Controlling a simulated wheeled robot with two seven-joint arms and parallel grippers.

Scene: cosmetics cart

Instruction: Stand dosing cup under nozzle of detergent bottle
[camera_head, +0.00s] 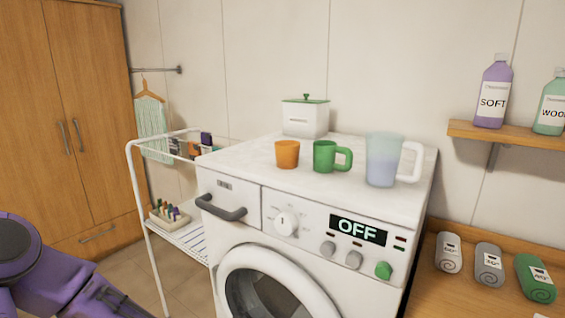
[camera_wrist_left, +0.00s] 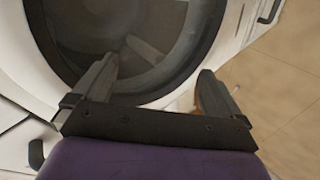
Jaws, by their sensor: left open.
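No bottle with a nozzle shows clearly. An orange cup (camera_head: 287,154) stands upright on the white washing machine top (camera_head: 240,160), with a green mug (camera_head: 324,157) to its right. A translucent bluish jug (camera_head: 383,160) with a white handle stands further right. I cannot tell which of these is the dosing cup. My left arm comes in at the lower left, well below and left of the cups. In the left wrist view my left gripper (camera_wrist_left: 158,68) is open and empty, in front of the round washer door (camera_wrist_left: 185,75). My right gripper is not in view.
A white box with a green lid (camera_head: 305,117) stands behind the cups. A white rack (camera_head: 140,190) is left of the washer. The right shelf (camera_head: 510,137) holds a purple SOFT bottle (camera_head: 493,95) and a green bottle (camera_head: 552,105). Rolled towels (camera_head: 489,267) lie at lower right.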

